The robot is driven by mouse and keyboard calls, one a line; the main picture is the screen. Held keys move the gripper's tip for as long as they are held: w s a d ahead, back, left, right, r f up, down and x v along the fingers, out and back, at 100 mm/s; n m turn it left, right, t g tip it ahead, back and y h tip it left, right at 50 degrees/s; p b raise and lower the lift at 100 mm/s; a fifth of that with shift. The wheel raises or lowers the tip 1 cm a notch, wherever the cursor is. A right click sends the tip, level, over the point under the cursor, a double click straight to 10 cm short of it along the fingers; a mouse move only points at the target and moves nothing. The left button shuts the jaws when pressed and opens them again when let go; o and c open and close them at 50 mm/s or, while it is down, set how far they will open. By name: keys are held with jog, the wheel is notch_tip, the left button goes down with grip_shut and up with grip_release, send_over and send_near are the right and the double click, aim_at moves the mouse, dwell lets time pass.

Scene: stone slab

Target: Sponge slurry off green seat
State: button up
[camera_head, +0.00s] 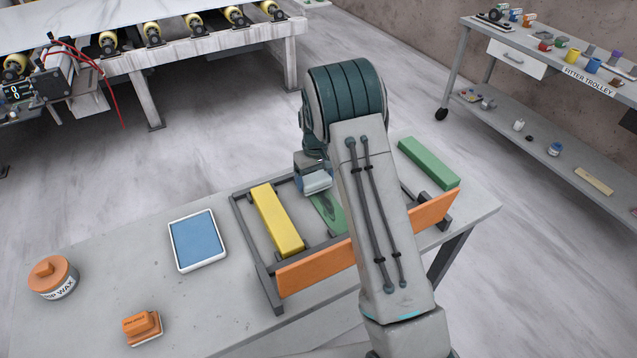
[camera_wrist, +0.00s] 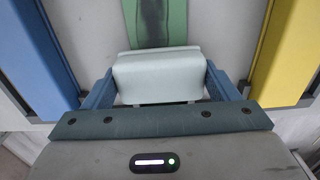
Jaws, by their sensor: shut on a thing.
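The green seat (camera_head: 328,212) is a flat green strip in a dark frame (camera_head: 242,222) on the bench, partly hidden by my arm. In the wrist view the green seat (camera_wrist: 185,22) carries a dark slurry smear (camera_wrist: 152,20) down its middle. My gripper (camera_head: 312,178) is over the far end of the seat. In the wrist view my gripper (camera_wrist: 160,88) is shut on a pale sponge (camera_wrist: 158,72) between its blue fingers. The sponge covers the near part of the strip; I cannot tell whether it touches it.
An orange rail (camera_head: 312,267) edges the frame. A blue-filled tray (camera_head: 197,240), wax tin (camera_head: 53,278) and orange-handled block (camera_head: 142,325) stand left.

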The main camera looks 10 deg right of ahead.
jog(key=shift+w+a, duration=0.2)
jog(key=shift+w, duration=0.45)
jog(key=shift+w+r, duration=0.1)
jog(key=shift+a, duration=0.1)
jog(key=shift+c, duration=0.3)
